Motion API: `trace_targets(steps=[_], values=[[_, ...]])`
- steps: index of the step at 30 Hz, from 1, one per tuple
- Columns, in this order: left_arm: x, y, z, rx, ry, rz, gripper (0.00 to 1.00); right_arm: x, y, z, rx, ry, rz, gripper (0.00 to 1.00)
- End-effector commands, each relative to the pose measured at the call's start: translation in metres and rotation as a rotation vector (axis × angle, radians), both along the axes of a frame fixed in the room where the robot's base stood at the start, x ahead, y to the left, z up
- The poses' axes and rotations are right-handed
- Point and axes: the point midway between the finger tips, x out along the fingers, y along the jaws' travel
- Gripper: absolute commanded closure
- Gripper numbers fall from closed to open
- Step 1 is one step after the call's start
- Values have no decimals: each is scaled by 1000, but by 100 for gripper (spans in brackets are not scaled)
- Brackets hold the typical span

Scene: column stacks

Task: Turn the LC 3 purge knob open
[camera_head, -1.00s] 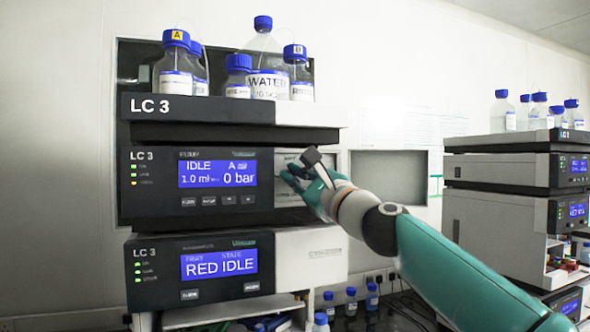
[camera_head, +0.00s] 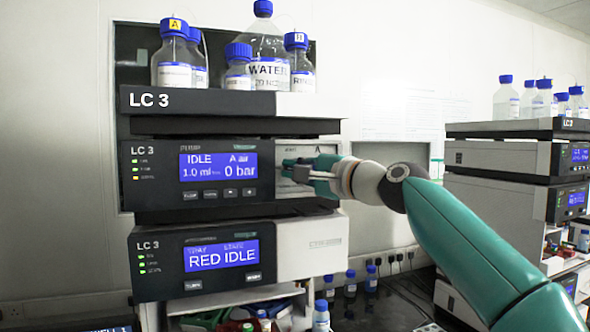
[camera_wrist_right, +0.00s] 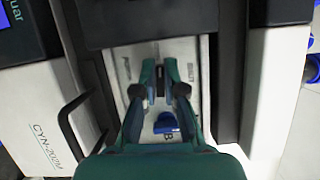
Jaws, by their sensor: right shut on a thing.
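The LC 3 pump module (camera_head: 160,190) is the middle unit of the near stack. Its display reads IDLE, A, 1.0 ml and 0 bar. My right gripper (camera_head: 287,169) reaches in from the right to the pale panel beside that display. In the right wrist view its fingers (camera_wrist_right: 160,72) are close together at the panel and shut on the purge knob. The knob is mostly hidden between the fingertips, so its turn position cannot be told. A blue part (camera_wrist_right: 166,122) with a letter B beside it sits on the panel below the fingertips. My left gripper is not in view.
Blue-capped bottles (camera_head: 268,65) stand on top of the LC 3 stack. The lower module (camera_head: 150,280) reads RED IDLE. A dark overhanging ledge (camera_head: 235,126) is just above the panel. A second instrument stack (camera_head: 490,160) stands at the right. A black handle (camera_wrist_right: 72,115) sits left of the fingers.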

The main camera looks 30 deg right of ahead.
Motion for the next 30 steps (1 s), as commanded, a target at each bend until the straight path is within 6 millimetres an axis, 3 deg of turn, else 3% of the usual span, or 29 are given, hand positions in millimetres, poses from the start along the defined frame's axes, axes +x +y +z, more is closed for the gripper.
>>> trace_targets(steps=[15,16,20,30], values=[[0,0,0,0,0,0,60,2,1,-3,-22,10,3,100],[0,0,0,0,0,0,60,2,1,-3,-21,11,4,86],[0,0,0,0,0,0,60,2,1,-2,-21,10,3,66],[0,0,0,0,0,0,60,1,1,-1,-21,7,1,66]])
